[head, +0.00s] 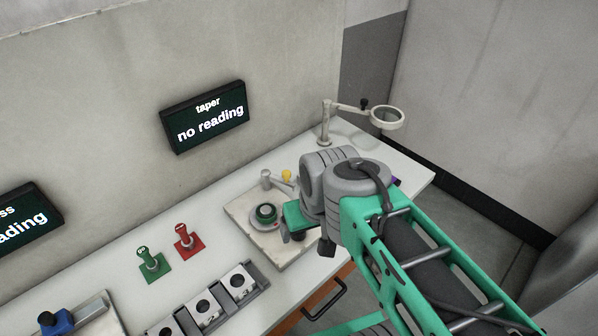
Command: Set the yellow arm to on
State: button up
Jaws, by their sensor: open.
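A small yellow knob (287,175) shows at the back of a pale square base plate (240,218) on the bench. It sits beside a grey post with a short arm (268,181). I take it for the end of the yellow arm; most of that arm is hidden behind my gripper and wrist. My gripper (306,242) is over the right side of the plate, pointing down, open. Its dark fingertips are apart, and I see nothing between them. I cannot tell the arm's setting.
A ring-shaped magnifier on a stand (387,118) is at the back right. A green (151,262) and a red (186,240) upright piece stand left, with a rack of white blocks (236,281) in front. A wall display (205,116) reads "taper no reading".

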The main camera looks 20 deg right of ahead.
aim_at(265, 174)
jog(key=u, duration=0.05)
jog(key=k, duration=0.5)
jog(key=z, duration=1.45)
jog(key=i, duration=1.2)
jog(key=u, duration=2.2)
